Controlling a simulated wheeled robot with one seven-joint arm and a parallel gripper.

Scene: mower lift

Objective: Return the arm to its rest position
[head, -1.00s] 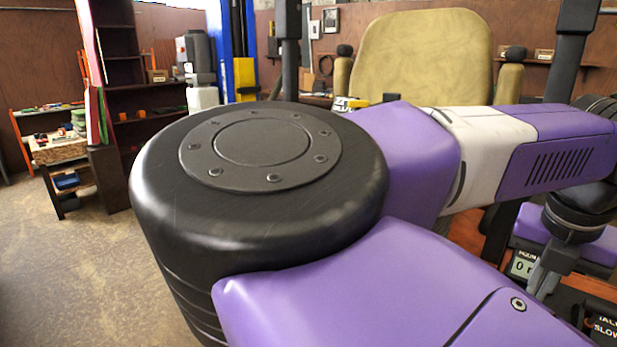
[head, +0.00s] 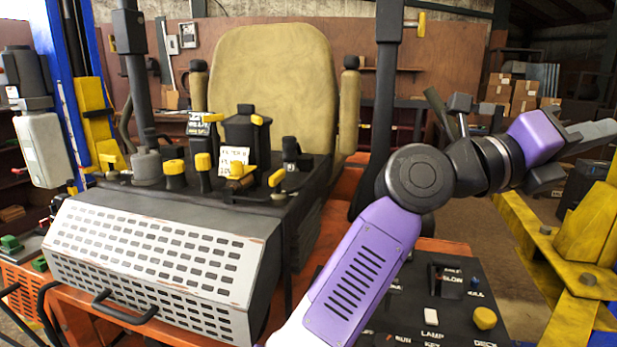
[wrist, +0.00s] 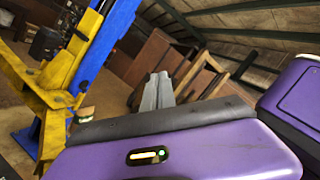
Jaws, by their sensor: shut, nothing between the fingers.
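My arm (head: 365,262) reaches up from the bottom of the head view and bends at a dark elbow-like joint toward the right. My gripper (head: 600,132) is at the right edge of the head view, in the air beside the yellow lift frame. It points away to the right. In the wrist view my gripper (wrist: 160,80) shows two grey fingers side by side, closed together with nothing between them. The purple wrist housing with a small lit indicator fills the bottom of that view.
The mower has a tan seat (head: 272,85), a perforated grey cover (head: 160,260) and a black control panel (head: 455,300) close to my arm. A yellow lift frame (head: 585,235) stands at right. Another yellow arm and blue post (wrist: 105,45) show in the wrist view.

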